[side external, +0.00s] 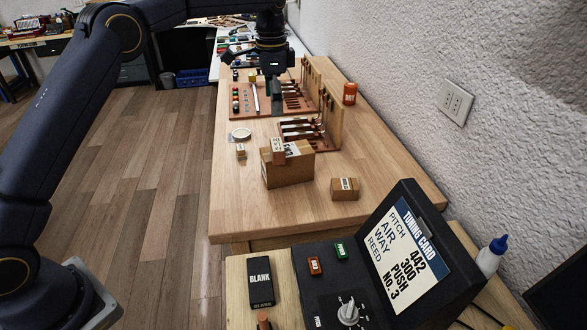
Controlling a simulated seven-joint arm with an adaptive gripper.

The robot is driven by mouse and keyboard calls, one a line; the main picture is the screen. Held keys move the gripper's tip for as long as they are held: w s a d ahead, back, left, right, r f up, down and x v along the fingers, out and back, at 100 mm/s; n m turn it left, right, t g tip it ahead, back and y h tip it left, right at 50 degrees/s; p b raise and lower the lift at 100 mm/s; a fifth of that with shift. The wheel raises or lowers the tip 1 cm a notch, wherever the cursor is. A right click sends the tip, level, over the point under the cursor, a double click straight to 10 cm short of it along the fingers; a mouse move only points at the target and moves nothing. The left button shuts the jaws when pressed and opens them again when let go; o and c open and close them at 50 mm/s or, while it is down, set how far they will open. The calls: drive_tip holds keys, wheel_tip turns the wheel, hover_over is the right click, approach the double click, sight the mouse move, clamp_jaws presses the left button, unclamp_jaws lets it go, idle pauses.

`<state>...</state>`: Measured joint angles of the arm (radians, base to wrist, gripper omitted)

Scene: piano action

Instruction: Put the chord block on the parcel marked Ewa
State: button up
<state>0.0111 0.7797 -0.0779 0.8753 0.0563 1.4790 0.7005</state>
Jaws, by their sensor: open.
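My gripper (275,82) points down over the far part of the wooden bench, above a reddish-brown board with small pieces. It is open; its fingers are dark and small, so I cannot tell what lies between them. A large cardboard parcel (290,172) stands mid-bench, nearer the camera than my gripper. A small labelled wooden block (278,152) is at its upper left, apparently on its top. A smaller parcel (344,189) lies to its right, and a tiny labelled block (240,151) to its left. I cannot read which is marked Ewa or which is the chord block.
An orange jar (349,93) is by the wall. A white round dish (240,134) lies left. A tuning-card console (405,255) fills the front. The bench's front left is clear.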

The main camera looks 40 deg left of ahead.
drive_tip(key=s+a+r+n+t, duration=0.1)
drive_tip(key=s+r+n, duration=0.1)
drive_tip(key=s+r, duration=0.45)
drive_tip(key=s+r+n+t, duration=0.2)
drive_tip(key=s+r, duration=0.2)
drive_tip(key=s, duration=0.6)
drive_tip(key=s+f+n+t, duration=0.1)
drive_tip(key=s+f+n, duration=0.1)
drive_tip(key=s, duration=0.7)
drive_tip(key=s+a+f+n+t, duration=0.1)
drive_tip(key=s+f, duration=0.3)
drive_tip(key=s, duration=0.5)
drive_tip(key=shift+a+f+n, duration=0.15)
drive_tip(key=shift+a+n, duration=0.05)
drive_tip(key=shift+n, duration=0.7)
